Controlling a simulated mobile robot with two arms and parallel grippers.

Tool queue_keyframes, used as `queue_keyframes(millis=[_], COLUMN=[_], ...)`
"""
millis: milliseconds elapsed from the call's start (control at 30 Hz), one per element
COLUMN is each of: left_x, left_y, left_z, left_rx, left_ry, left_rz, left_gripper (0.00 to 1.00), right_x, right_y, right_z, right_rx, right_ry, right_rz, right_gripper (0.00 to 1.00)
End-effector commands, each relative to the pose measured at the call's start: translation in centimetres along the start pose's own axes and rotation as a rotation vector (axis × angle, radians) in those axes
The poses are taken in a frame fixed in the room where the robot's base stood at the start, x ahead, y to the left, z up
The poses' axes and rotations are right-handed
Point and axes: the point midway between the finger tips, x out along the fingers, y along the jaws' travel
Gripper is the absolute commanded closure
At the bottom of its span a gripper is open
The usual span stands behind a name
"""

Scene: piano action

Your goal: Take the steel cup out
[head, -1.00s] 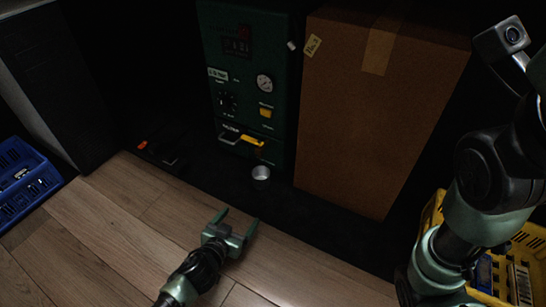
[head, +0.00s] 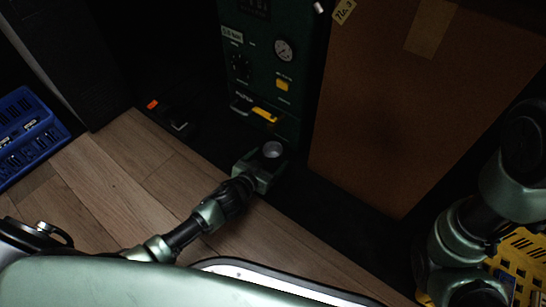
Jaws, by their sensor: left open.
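The steel cup (head: 272,150) stands on the dark floor strip in front of the green machine, in the head view. Its round top shows; its lower part is hidden by my left gripper. My left gripper (head: 267,158) is open and reaches in from the lower left, with its jaws at the cup, one on each side as far as I can see. Whether the fingers touch the cup I cannot tell. My right arm shows at the right edge, but its gripper is out of view.
The green machine (head: 258,75) with a gauge and a yellow handle (head: 264,115) rises behind the cup. A large brown box (head: 400,120) stands close on the right. The wooden floor (head: 120,170) is partly clear.

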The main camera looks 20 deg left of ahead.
Motion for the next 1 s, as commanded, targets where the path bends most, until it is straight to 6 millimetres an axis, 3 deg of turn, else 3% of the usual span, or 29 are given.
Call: queue_keyframes(millis=[200,500,567,767,1000], left_x=[3.2,3.5,3.5,3.5,3.5], left_y=[-0.1,-0.1,-0.1,-0.1,-0.1], left_z=[0.0,-0.3,-0.2,-0.2,-0.3], left_rx=[0.001,-0.001,-0.001,-0.001,-0.001], left_ry=[0.002,0.0,0.0,0.0,0.001], left_rz=[0.0,0.0,0.0,0.0,0.001], left_gripper=[0.17,0.17,0.31,0.87,0.88], right_x=[-1.8,-1.8,-1.8,-1.8,-1.8], right_y=[-0.4,-0.4,-0.4,-0.4,-0.4], right_z=[-0.6,-0.7,-0.7,-0.7,-0.7], right_rx=[0.0,0.0,0.0,0.0,0.0], right_ry=[0.0,0.001,0.001,0.001,0.001], right_rz=[0.0,-0.001,-0.001,-0.001,-0.001], right_gripper=[1.0,1.0,1.0,1.0,1.0])
